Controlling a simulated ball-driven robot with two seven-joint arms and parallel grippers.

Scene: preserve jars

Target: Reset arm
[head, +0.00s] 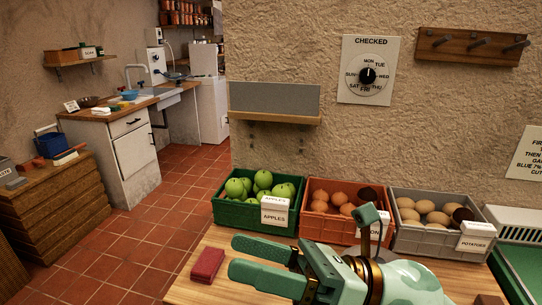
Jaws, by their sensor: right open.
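My right gripper (237,257) is pale green and reaches in from the lower right, over the wooden table (190,291). Its two fingers point left and stand apart with nothing between them. Its arm and wrist hide part of the table and the front of the orange crate (313,225). My left gripper is not in view.
A red block-like object (207,264) lies on the table, left of the fingertips. Behind the gripper stand a green crate (228,214) of apples, the orange crate of onions and a grey crate (410,239) of potatoes. Tiled floor (120,255) is clear at left.

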